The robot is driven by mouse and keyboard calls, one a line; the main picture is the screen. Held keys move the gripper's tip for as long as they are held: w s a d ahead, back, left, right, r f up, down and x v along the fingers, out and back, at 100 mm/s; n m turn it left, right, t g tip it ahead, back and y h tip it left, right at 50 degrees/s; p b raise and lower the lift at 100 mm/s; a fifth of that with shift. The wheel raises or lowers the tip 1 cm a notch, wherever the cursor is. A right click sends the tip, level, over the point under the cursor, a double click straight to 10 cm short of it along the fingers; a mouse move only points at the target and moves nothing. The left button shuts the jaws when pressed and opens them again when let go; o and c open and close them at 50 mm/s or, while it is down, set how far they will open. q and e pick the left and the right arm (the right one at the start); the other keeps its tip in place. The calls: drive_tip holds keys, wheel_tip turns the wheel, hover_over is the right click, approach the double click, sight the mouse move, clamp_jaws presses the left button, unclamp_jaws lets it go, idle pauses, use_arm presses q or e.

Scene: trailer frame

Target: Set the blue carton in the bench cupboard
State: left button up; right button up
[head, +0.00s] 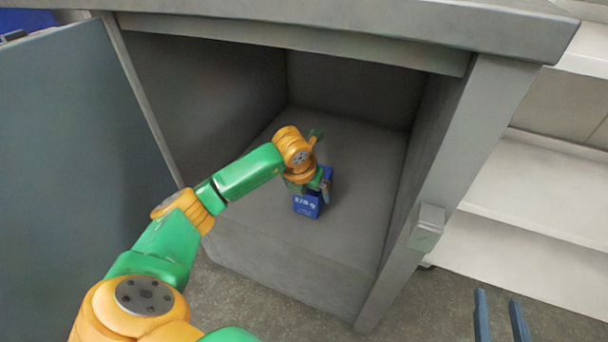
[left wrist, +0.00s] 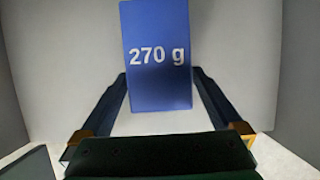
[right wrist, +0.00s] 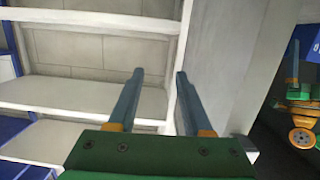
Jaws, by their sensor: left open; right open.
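The blue carton (head: 307,207) stands on the raised floor of the bench cupboard (head: 345,150), inside its opening. My left gripper (head: 318,188) is at the carton inside the cupboard and covers part of it. In the left wrist view the carton (left wrist: 158,55), marked "270 g", sits between the two open fingers (left wrist: 160,73). I cannot tell whether either finger touches it. My right gripper (head: 499,298) is open and empty outside the cupboard, at the lower right. Its fingers also show in the right wrist view (right wrist: 160,74).
The cupboard door (head: 75,130) stands open at the left. A grey block (head: 427,228) sits on the right post. White shelves (head: 535,215) stand to the right. The cupboard floor around the carton is clear.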

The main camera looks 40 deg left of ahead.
use_arm(q)
drive_tip(key=p+v, duration=0.1)
drive_tip(key=v, duration=0.3)
drive_tip(key=p+v, duration=0.2)
drive_tip(key=v, duration=0.4)
drive_tip(key=shift+r+p, duration=0.2)
drive_tip(key=shift+p, duration=0.15)
use_arm(e)
drive_tip(key=s+d+f+g+h, duration=0.1)
drive_tip(key=s+d+f+g, duration=0.1)
drive_tip(key=s+f+g, duration=0.4)
drive_tip(key=s+d+f+g+h, duration=0.2)
drive_tip(key=s+d+f+g, duration=0.1)
drive_tip(key=s+f+g, duration=0.3)
wheel_tip(320, 180, down, 4)
drive_tip(key=s, duration=0.2)
drive_tip(key=shift+s+m, duration=0.35)
drive_tip(key=shift+m, duration=0.05)
use_arm(q)
drive_tip(key=shift+s, duration=0.1)
use_arm(e)
drive_tip(key=shift+a, duration=0.1)
